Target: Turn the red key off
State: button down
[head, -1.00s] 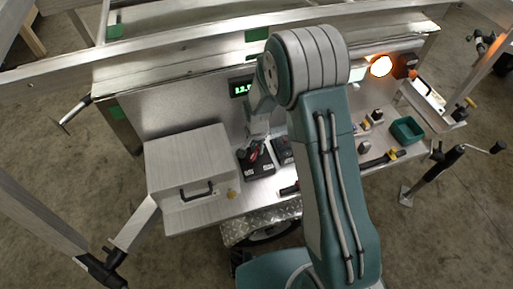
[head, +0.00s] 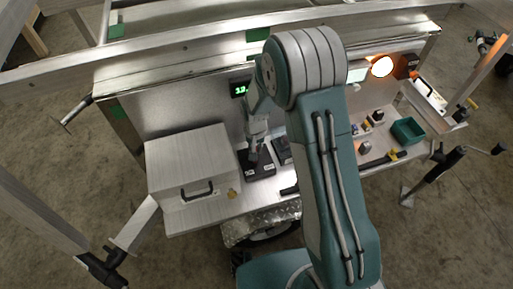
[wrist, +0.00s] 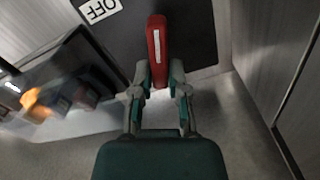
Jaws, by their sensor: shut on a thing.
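The red key (wrist: 158,40) has a white stripe and stands on a black box, which shows in the wrist view (wrist: 199,36). My gripper (wrist: 160,74) is shut on the key, with one finger on each side of its near end. A white OFF label (wrist: 100,9) lies on the box to the left of the key. In the head view my gripper (head: 253,157) reaches down to the left black box (head: 262,169), and the key is hidden there. A green-lit display (head: 240,89) is on the panel behind; its digits are hard to read.
A silver case (head: 190,165) stands close to the left of the black box. A second black box (head: 283,150) is close on the right. A lit orange lamp (head: 382,66), a green tray (head: 407,130) and small parts are farther right.

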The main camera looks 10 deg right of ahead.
jog(key=n, duration=0.3)
jog(key=a+n, duration=0.1)
jog(key=n, duration=0.8)
jog(key=shift+s+a+n, duration=0.25)
jog(key=shift+s+n, duration=0.05)
dwell(0.4)
jog(key=c, duration=0.6)
grip_release()
jog(key=shift+c, duration=0.2)
notch_tip(320, 180, up, 12)
